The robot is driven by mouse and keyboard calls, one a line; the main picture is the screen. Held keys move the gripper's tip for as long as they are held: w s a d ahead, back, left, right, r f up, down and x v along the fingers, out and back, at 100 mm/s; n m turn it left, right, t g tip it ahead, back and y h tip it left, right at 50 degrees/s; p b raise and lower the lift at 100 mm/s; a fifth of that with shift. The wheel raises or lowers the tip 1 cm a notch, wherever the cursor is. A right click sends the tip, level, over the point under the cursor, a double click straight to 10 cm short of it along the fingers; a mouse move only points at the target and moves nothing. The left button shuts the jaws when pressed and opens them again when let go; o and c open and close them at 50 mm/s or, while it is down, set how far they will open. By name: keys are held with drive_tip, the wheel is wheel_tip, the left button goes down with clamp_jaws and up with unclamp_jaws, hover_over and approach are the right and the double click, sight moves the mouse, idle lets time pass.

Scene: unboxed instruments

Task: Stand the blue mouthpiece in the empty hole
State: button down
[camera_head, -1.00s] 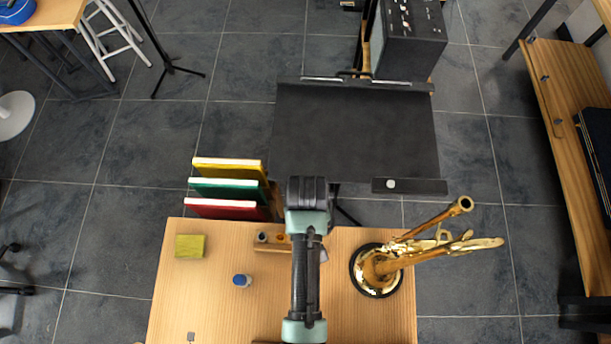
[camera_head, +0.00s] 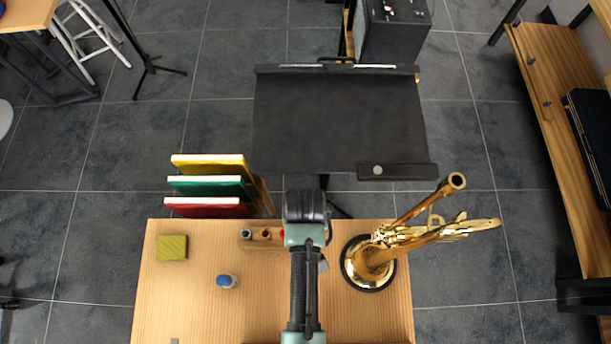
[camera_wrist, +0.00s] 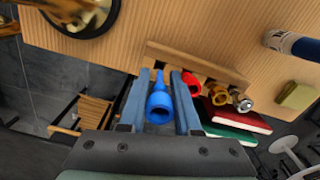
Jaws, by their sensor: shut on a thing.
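The blue mouthpiece (camera_wrist: 159,106) is between the two fingers of my gripper (camera_wrist: 159,76) in the wrist view, cup end toward the camera and stem pointing away. My gripper is shut on it. The wooden rack (camera_wrist: 205,66) lies just beyond the fingertips, its left end in line with the stem. I cannot tell whether the stem touches the rack. The red mouthpiece (camera_wrist: 191,82), gold mouthpiece (camera_wrist: 218,94) and silver mouthpiece (camera_wrist: 240,100) stand in it. The empty hole is not visible. In the head view my arm hides the rack's right end (camera_head: 262,243) and the blue mouthpiece.
A gold saxophone (camera_head: 372,262) stands on a round black base close right of my arm. A blue-capped bottle (camera_head: 227,281) and a yellow-green block (camera_head: 172,248) are on the table's left side. Upright books (camera_head: 208,187) and a black music stand (camera_head: 335,120) are behind the table.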

drive_tip(key=p, duration=0.3)
drive_tip(key=shift+r, duration=0.2)
drive_tip(key=shift+p, duration=0.55)
drive_tip(key=shift+f+p, duration=0.1)
drive_tip(key=shift+p, duration=0.2)
drive_tip(key=shift+f+b, duration=1.9)
drive_tip(key=shift+f, duration=0.4)
drive_tip(key=shift+s+f+b, duration=0.45)
drive_tip(key=shift+s+f, duration=0.1)
drive_tip(key=shift+f, duration=0.05)
drive_tip(key=c, duration=0.5)
unclamp_jaws()
drive_tip(key=shift+c, duration=0.2)
drive_tip(key=r, duration=0.8)
drive_tip(key=w+r, duration=0.1)
drive_tip(key=r, duration=0.4)
drive_tip(key=shift+p, duration=0.35)
drive_tip(key=shift+s+r, duration=0.1)
drive_tip(key=shift+r, duration=0.8)
